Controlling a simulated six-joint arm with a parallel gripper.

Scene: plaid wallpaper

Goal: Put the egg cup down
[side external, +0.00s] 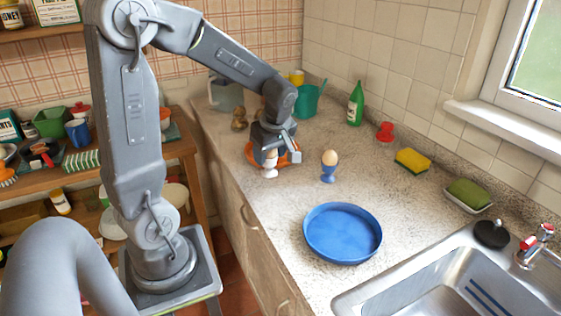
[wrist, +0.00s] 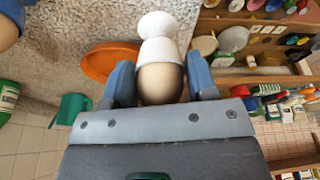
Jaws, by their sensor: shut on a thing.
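The white egg cup (side external: 270,171) with a brown egg in it is upright at my gripper (side external: 273,157), near the left edge of the worktop. In the wrist view my gripper (wrist: 161,84) has its two blue-grey fingers on either side of the white egg cup (wrist: 158,47), shut on it. The egg (wrist: 160,84) lies between the fingers, nearest the camera. I cannot tell whether the cup's foot touches the worktop.
An orange dish (side external: 289,157) lies just behind my gripper. A blue egg cup (side external: 329,174) with an egg stands to the right. A blue round pan (side external: 343,234) lies nearer the sink (side external: 440,290). The speckled worktop (side external: 290,195) between them is clear.

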